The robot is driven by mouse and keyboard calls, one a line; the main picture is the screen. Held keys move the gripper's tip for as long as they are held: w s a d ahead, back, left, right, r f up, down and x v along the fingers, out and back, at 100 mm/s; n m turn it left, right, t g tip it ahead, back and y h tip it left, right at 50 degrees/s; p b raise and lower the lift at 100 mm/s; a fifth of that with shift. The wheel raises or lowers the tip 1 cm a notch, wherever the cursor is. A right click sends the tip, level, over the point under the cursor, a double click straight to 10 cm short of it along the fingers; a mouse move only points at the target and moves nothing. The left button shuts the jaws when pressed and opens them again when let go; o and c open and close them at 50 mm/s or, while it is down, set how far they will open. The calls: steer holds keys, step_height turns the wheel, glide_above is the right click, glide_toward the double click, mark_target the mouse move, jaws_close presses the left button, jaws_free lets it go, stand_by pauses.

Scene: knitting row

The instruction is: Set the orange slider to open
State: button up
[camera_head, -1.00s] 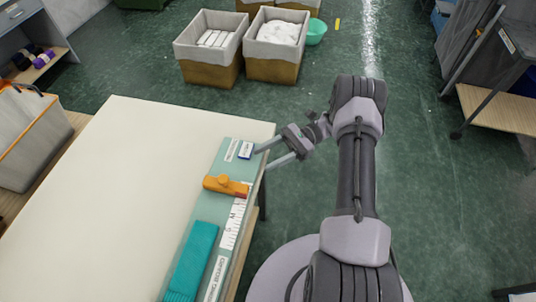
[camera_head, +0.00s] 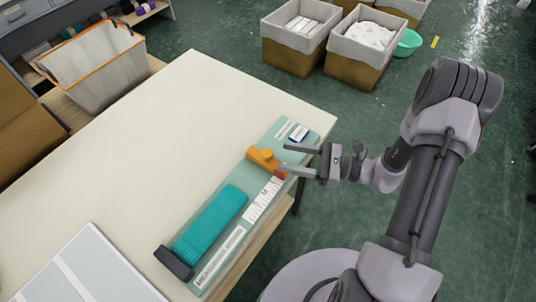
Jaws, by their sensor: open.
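The orange slider (camera_head: 263,159) sits on a pale green board (camera_head: 280,135) along the right edge of the cream table (camera_head: 140,130). It stands between a teal ribbed block (camera_head: 210,222) and a small blue-and-white label (camera_head: 299,133) near the board's far end. My gripper (camera_head: 284,158) is open, its two fingers pointing left over the board. The fingertips are close to the slider's right end; I cannot tell whether they touch it. A white scale strip and a small red patch lie beside the slider. The lettering is too small to read.
A white flat panel (camera_head: 85,272) lies at the table's front. A grey bin with orange rim (camera_head: 95,65) stands beyond the table at the left. Lined baskets (camera_head: 300,38) and a green bowl (camera_head: 408,43) are on the floor at the back.

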mark_target(272, 154)
steer(key=b+x, duration=0.1)
steer(key=x, duration=0.5)
steer(key=shift+a, duration=0.35)
steer(key=shift+c, duration=0.2)
jaws_close()
stand_by(0.7)
